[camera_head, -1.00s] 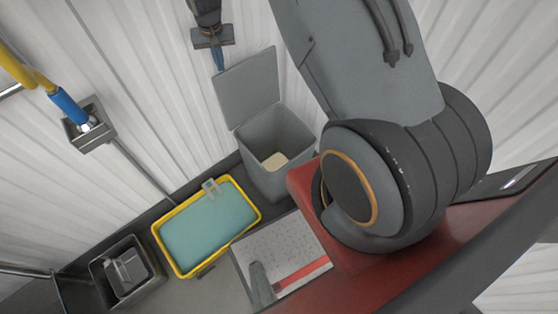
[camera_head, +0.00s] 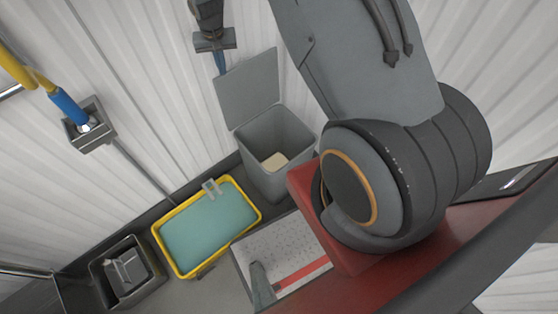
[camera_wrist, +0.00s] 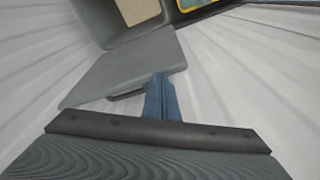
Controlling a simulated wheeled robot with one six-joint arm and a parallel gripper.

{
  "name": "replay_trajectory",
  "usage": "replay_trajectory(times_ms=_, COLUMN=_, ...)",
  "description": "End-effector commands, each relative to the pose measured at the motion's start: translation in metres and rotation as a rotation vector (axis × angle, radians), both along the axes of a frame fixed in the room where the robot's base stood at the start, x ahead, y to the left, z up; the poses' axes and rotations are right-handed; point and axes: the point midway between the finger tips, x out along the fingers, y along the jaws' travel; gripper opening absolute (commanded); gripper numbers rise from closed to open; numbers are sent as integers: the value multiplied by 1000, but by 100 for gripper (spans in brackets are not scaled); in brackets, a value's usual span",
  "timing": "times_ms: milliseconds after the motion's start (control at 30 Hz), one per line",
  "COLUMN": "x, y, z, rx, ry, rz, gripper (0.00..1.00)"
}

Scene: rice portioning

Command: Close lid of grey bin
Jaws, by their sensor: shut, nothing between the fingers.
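The grey bin (camera_head: 257,165) stands upright against the wall, with its lid (camera_head: 250,90) swung up and back. The bin is open and a beige patch shows inside. My gripper (camera_head: 220,66) is shut, its blue fingers pointing down near the top left corner of the raised lid. In the wrist view the closed fingers (camera_wrist: 160,92) overlap the view of a corner of the lid (camera_wrist: 125,68). I cannot tell whether they touch it. The open bin (camera_wrist: 165,18) lies beyond the lid there.
A yellow tub (camera_head: 160,238) of teal liquid is left of the bin. A small dark container (camera_head: 150,270) stands farther left. A white perforated tray (camera_head: 262,243) is in front. A wall bracket (camera_head: 88,130) holds a blue and yellow handle. My arm's large joint covers the right side.

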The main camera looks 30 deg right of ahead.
Motion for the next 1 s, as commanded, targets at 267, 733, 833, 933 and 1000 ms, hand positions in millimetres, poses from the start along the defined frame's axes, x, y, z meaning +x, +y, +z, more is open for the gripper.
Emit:
replay_trajectory(times_ms=267, x=-12, y=-2, z=-2, rx=1, ry=5, rz=0, gripper=0)
replay_trajectory(times_ms=733, x=-24, y=-4, z=-6, rx=0, ry=9, rz=-1, gripper=0)
replay_trajectory(times_ms=833, x=-29, y=-5, z=-7, rx=0, ry=12, rz=-2, gripper=0)
replay_trajectory(times_ms=933, x=-33, y=-6, z=-8, rx=1, ry=14, rz=-2, gripper=0)
replay_trajectory(times_ms=1000, x=-35, y=-6, z=-8, rx=1, ry=14, rz=-2, gripper=0)
